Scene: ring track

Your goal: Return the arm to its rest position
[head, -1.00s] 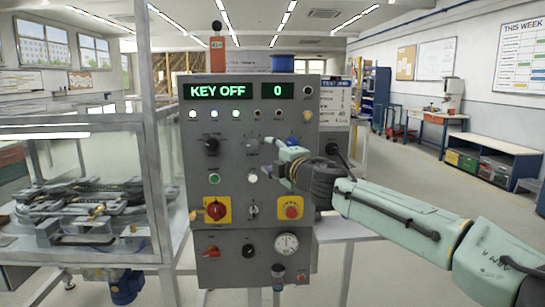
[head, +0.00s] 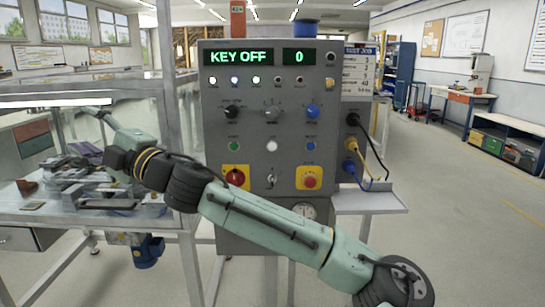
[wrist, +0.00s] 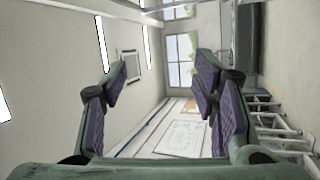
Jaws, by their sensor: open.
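My arm (head: 265,225) reaches from the lower right of the head view up and to the left, across the lower part of the control panel (head: 285,205). My gripper (wrist: 162,72) is open in the wrist view, with its two dark-padded fingers apart and nothing between them. In the head view the arm's end (head: 112,120) is left of the panel, in front of the glazed enclosure, and its finger opening is too small to tell. The wrist camera faces a wall, ceiling lights and a window, so the gripper points away from the panel.
The panel's display (head: 238,57) reads KEY OFF and 0. Cables (head: 352,145) plug into its right side above a small grey shelf (head: 370,201). A metal bench (head: 95,215) with machine parts and a frame post (head: 178,140) stand at left. The floor at right is open.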

